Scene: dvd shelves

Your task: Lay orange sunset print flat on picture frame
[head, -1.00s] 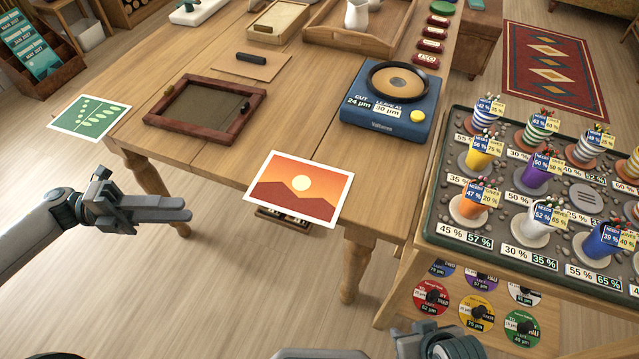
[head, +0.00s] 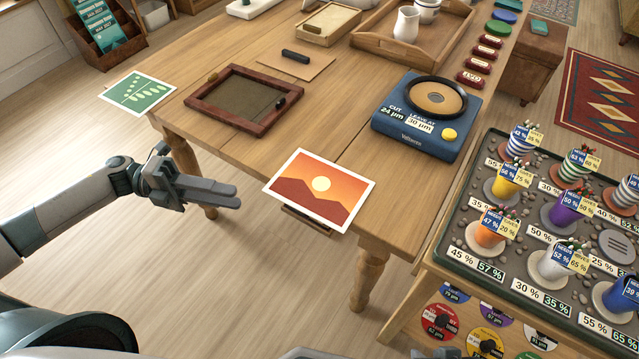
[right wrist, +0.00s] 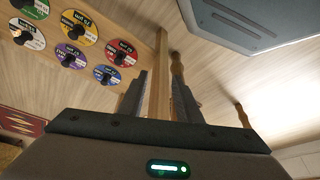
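The orange sunset print (head: 330,206) lies flat at the front edge of the wooden table, its near part out past the edge. The picture frame (head: 225,118), dark reddish wood with a grey-brown inside, lies on the table behind and left of it; no print is in it. My left gripper (head: 238,197) is off the table's front side, just left of the print and apart from it. Its fingers look together, with nothing between them. My right gripper (right wrist: 158,78) is open and empty in the right wrist view, pointing towards table legs and floor.
A green leaf print (head: 138,92) lies on the table's left corner. A blue device (head: 415,140) stands right of the frame, a brown mat (head: 310,70) behind it. A plant stand (head: 470,262) with several pots is at right. Table between print and frame is clear.

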